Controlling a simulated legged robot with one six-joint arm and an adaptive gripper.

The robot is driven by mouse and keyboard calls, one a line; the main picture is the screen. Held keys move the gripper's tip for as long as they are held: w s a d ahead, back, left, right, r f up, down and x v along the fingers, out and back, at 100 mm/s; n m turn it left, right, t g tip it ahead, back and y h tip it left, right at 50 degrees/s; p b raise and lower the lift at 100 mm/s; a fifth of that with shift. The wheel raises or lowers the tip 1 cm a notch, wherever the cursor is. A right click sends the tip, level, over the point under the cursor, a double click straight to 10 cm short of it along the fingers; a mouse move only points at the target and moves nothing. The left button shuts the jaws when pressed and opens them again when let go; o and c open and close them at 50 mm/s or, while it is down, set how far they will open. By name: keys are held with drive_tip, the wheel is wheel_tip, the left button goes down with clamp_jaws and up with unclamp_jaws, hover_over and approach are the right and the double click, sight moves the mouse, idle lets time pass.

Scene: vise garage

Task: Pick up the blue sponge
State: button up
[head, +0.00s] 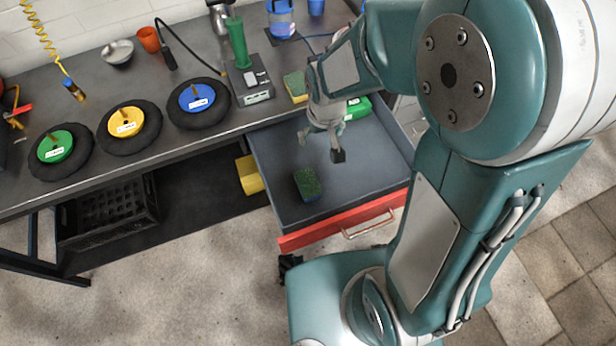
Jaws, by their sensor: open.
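The blue sponge (313,196) lies in the open drawer, near its front left. Its top is dark green and scrubby, and blue shows on its front side. My gripper (321,144) is over the drawer, behind the sponge and slightly to its right in the picture. Its fingers are apart and hold nothing. It does not appear to touch the sponge. My arm hides part of the drawer's back right.
The drawer (265,166) has a red front (350,218) with a handle. A green item (359,107) lies at its back. A yellow-and-green sponge (295,86) sits on the workbench (75,110) beside a device (252,86). Several round pads with coloured discs stand left.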

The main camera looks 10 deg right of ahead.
drive_tip(key=g, duration=0.1)
hover_over(306, 179)
wheel_tip(306, 179, down, 11)
drive_tip(key=shift+n, duration=0.4)
wheel_tip(306, 179, down, 4)
drive_tip(key=shift+s+d+f, duration=0.1)
drive_tip(key=shift+s, duration=0.05)
drive_tip(key=shift+w+f, duration=0.2)
drive_tip(key=shift+f, duration=2.9)
drive_tip(key=c, duration=0.5)
